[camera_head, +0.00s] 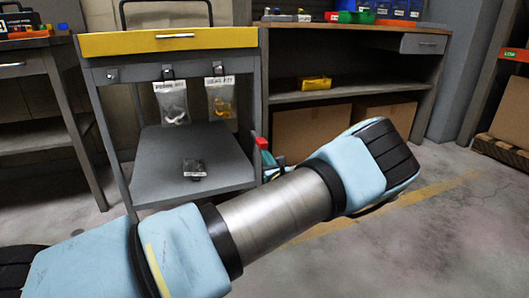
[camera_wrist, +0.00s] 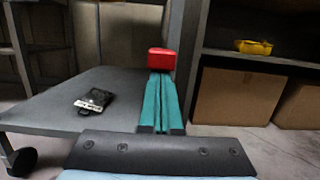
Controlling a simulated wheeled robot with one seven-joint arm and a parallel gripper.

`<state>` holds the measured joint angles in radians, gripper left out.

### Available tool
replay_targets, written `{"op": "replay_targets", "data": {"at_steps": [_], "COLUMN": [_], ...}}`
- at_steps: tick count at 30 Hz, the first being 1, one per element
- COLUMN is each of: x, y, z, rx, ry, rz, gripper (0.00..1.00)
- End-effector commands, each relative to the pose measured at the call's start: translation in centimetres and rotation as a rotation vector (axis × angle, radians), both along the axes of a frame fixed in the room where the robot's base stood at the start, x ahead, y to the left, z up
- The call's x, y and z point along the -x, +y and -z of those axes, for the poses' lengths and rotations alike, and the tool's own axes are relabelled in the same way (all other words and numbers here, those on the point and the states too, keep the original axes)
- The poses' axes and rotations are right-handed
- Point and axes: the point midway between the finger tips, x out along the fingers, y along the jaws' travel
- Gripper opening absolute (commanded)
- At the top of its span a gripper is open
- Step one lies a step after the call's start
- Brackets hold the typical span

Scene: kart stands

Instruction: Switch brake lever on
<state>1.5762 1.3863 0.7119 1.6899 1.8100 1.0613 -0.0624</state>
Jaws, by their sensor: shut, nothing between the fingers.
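The kart (camera_head: 165,42) stands left of centre in the head view, with a yellow drawer front and a grey lower shelf. A red block, which looks like the brake lever's end (camera_head: 262,143), is at the kart's right edge. It also shows in the wrist view (camera_wrist: 161,59), straight beyond my fingertips. My gripper (camera_wrist: 160,78) has its teal fingers shut together and empty, pointing at the red block. Whether they touch it cannot be told. In the head view my arm hides most of the gripper and the lower part of the lever.
A dark packet (camera_head: 194,168) lies on the kart's lower shelf (camera_wrist: 50,119), and two bags hang below the drawer. A workbench (camera_head: 335,95) with cardboard boxes (camera_wrist: 235,96) and a yellow bin (camera_head: 314,83) stands to the right.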

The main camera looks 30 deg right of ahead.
Motion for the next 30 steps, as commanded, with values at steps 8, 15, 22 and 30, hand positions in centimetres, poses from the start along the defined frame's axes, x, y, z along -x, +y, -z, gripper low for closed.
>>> {"op": "replay_targets", "data": {"at_steps": [8,15,22,30], "x": [0.1,0.2,0.2,0.2], "y": [0.0,0.0,0.0,0.1], "z": [-0.7,-1.5,-3.2,-5.5], "rx": [-0.004,-0.007,-0.017,-0.037], "ry": [0.031,0.069,0.153,0.313], "rz": [0.000,-0.001,-0.001,-0.001], "gripper": [0.00,0.00,0.00,0.00]}}
